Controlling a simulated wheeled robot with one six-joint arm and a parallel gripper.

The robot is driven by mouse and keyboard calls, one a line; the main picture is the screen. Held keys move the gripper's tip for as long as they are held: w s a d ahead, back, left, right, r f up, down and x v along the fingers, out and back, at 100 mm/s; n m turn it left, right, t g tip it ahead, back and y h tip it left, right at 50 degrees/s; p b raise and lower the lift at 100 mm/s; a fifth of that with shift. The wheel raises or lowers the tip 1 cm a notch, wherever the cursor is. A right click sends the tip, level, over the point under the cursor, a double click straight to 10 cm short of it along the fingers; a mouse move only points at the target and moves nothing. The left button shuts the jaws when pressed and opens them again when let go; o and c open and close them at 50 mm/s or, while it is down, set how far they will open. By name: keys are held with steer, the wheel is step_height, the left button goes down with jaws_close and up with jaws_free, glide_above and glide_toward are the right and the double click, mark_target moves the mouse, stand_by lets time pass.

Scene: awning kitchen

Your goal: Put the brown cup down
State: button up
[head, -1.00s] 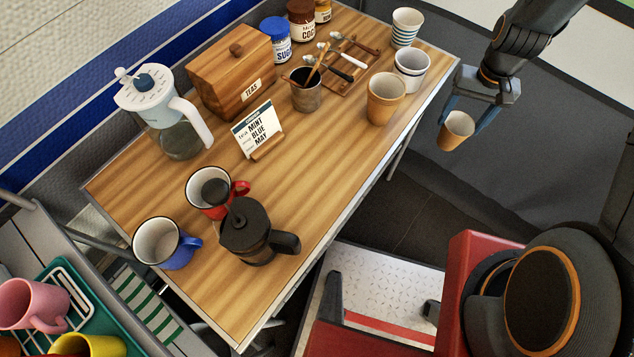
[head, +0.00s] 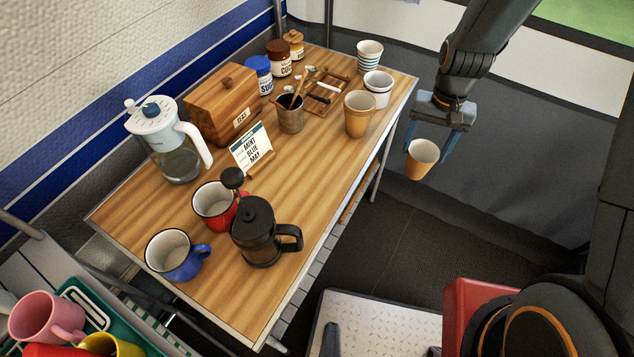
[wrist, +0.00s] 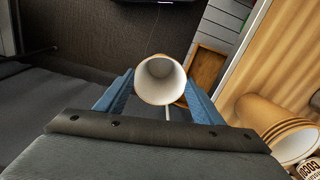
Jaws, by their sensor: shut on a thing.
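The brown cup (head: 421,164) is a small tan paper cup with a pale inside. My gripper (head: 436,146) is shut on it and holds it upright or slightly tilted in the air, off the right edge of the table (head: 310,185), over the dark floor. In the wrist view the cup (wrist: 160,80) sits between the two blue fingers, its open mouth facing the camera. A similar brown cup (head: 360,115) stands on the table near its right edge.
Near that cup stand a white cup (head: 378,90) and a striped cup (head: 369,54). A black French press (head: 256,235), red mug (head: 214,206) and blue mug (head: 174,258) are at the near end. The table's right middle strip is clear.

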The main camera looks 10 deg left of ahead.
steer(key=s+a+r+m+p, duration=0.1)
steer(key=s+a+r+m, duration=0.1)
steer(key=s+a+r, duration=0.4)
steer(key=s+a+r+m, duration=0.2)
steer(key=a+r, duration=0.5)
steer(key=a, duration=0.3)
steer(key=s+a+r+m+p, duration=0.1)
steer(key=s+a+r+m, duration=0.1)
steer(key=s+a+r, duration=0.35)
steer(key=a+f+b, duration=0.1)
steer(key=a+f, duration=0.2)
steer(key=f, duration=0.9)
steer(key=shift+s+a+m, duration=0.15)
steer(key=shift+s+m, duration=0.15)
steer(key=shift+s, duration=0.15)
steer(key=shift+f, duration=0.15)
steer(key=o, duration=1.2)
steer(key=shift+o, duration=0.2)
step_height(320, 180, up, 12)
steer(key=b, duration=0.2)
